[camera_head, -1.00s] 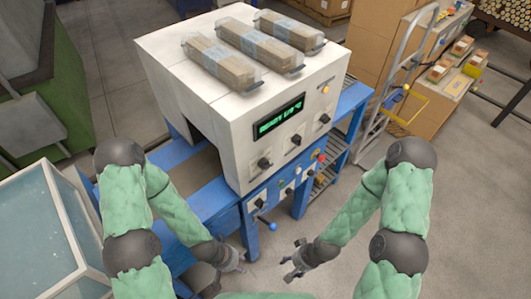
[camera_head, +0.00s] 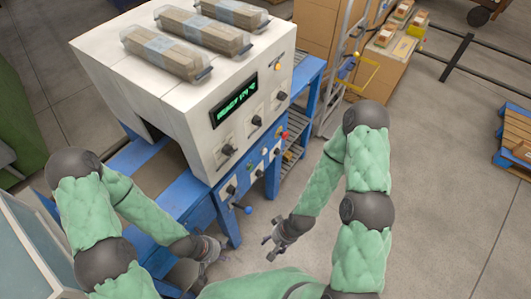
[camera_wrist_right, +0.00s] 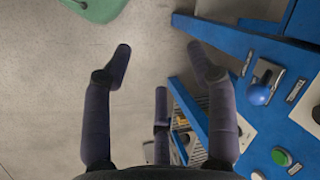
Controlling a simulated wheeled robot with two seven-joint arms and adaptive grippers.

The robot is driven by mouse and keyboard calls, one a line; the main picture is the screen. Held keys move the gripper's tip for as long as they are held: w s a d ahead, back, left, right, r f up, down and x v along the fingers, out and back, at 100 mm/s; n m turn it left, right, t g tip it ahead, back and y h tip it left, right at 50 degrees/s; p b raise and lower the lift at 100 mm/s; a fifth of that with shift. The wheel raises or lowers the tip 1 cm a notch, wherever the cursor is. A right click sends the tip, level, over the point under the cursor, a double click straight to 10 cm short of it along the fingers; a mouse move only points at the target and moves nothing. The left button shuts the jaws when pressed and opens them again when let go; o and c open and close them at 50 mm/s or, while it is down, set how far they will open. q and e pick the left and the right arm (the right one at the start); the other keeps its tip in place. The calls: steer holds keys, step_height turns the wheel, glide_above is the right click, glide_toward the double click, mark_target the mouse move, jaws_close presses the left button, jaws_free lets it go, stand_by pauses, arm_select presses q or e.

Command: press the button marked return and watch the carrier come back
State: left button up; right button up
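A white machine (camera_head: 190,105) with a lit green display (camera_head: 235,99) stands on a blue frame. The blue front panel carries several small knobs and buttons, among them a red one (camera_head: 284,135) and a blue ball (camera_head: 248,210). In the right wrist view the blue ball (camera_wrist_right: 257,95) and a green button (camera_wrist_right: 281,156) sit beside small label plates, too small to read, so I cannot tell which is marked return. My right gripper (camera_head: 273,246) is open and empty, in front of the panel and apart from it; its spread fingers (camera_wrist_right: 160,65) point past the panel. My left gripper (camera_head: 213,249) is low beside the blue frame, its fingers unclear. I cannot make out the carrier.
Wrapped wood bundles (camera_head: 178,51) lie on top of the machine. A brown bed (camera_head: 163,175) runs into its opening. A hand truck (camera_head: 345,65) and cardboard boxes (camera_head: 382,72) stand behind. A blue pallet (camera_head: 514,135) is at far right.

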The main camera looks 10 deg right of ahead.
jaws_close()
stand_by(1.2)
